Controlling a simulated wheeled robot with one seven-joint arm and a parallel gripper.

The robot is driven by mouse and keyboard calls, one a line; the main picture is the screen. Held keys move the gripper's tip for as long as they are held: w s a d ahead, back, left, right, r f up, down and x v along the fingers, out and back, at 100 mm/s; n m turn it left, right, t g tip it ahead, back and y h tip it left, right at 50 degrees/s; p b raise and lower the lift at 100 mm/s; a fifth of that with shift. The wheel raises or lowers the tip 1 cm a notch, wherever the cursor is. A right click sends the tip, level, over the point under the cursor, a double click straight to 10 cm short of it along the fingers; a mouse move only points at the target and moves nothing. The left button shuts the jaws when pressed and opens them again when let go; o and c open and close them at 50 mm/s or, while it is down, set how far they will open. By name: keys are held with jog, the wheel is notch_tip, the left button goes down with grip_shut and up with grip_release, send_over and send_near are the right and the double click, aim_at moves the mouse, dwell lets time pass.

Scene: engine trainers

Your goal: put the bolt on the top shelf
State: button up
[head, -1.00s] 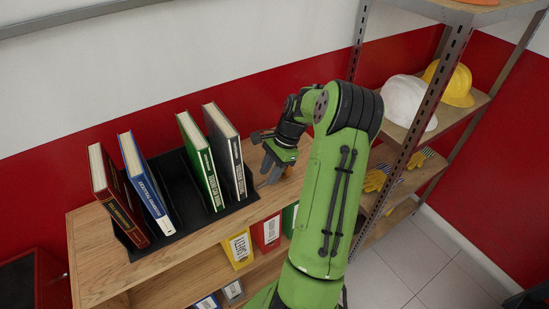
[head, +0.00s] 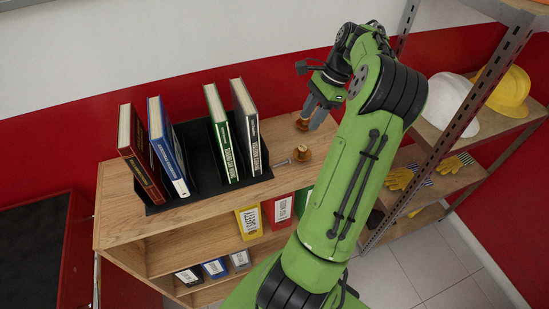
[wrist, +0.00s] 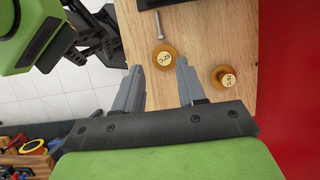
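The bolt (head: 282,162), a grey metal shaft, lies on the wooden top of the low bookcase (head: 215,205), right of the book rack. It also shows at the top of the wrist view (wrist: 152,20). My gripper (head: 318,116) is above the right part of this top, beyond the bolt. In the wrist view, my gripper (wrist: 159,64) has its fingers spread with nothing held between them. The metal rack's top board (head: 520,10) is only partly in view at the upper right.
Two round brass-coloured pieces with pale labels, a nearer one (head: 302,154) and a farther one (head: 303,122), stand near the bolt. A black rack (head: 195,138) holds upright books. Hard hats (head: 449,103) and gloves (head: 402,178) lie on the metal rack's lower shelves.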

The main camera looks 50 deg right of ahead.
jog(key=b, duration=0.2)
send_near(284, 162)
jog(key=x, duration=0.2)
jog(key=shift+w+f, duration=0.1)
jog(key=shift+f, duration=0.2)
jog(key=x, duration=0.4)
jog(key=shift+a, duration=0.25)
jog(key=shift+w+f, duration=0.15)
jog(key=shift+f, duration=0.35)
grip_shut()
